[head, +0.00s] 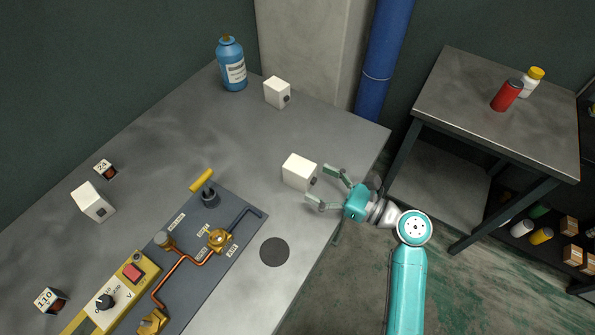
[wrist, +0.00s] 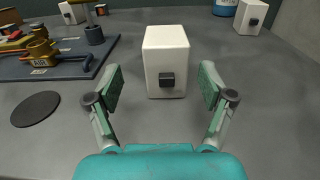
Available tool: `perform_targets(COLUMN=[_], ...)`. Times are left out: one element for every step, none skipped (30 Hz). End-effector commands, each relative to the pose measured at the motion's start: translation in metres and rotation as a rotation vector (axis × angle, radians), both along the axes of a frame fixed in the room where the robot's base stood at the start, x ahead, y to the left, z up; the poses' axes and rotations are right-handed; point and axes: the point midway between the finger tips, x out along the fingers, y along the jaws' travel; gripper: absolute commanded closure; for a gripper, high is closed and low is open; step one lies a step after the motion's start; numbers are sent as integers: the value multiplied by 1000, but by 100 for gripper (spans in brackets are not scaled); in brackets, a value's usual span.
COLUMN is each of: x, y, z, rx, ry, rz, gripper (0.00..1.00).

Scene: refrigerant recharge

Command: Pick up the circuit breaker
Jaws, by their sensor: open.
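Three similar white boxes, each a possible circuit breaker, stand on the grey table. The nearest white box (head: 299,171) is at the middle right of the table, and its dark switch faces my gripper in the wrist view (wrist: 166,62). A second white box (head: 277,92) stands farther back, and a third white box (head: 93,201) is at the left. My gripper (head: 328,187) is open and empty, just short of the nearest box. In the wrist view the box lies ahead, centred between the open fingers (wrist: 159,88). No finger visibly touches it.
A blue canister (head: 233,66) stands at the back of the table. A dark panel (head: 246,228) with copper pipe, brass valves and a yellow-handled part lies left of my gripper. A dark disc (head: 274,252) lies nearby. A side table (head: 470,105) stands at the right.

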Motion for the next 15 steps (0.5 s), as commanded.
perform_targets(x=[3,4,6,6,7,8,10,11,15,18,21,25,28,31,33], y=[6,7,9,10,11,13,14,16,20,23,26,30,33,37,41], z=[0,0,0,0,0,0,0,0,0,0,0,0,-1,-1,0], rx=[-1,-1,0,0,1,0,0,-1,-1,-1,-1,-1,-1,-1,-1], ry=[-1,-1,-1,-1,-1,0,0,-1,-1,-2,-2,-2,-1,-1,-1], rz=[4,3,2,1,1,1,2,2,2,2,3,3,3,3,3], gripper=[19,19,19,19,19,19,19,19,19,19,19,19,19,19,19])
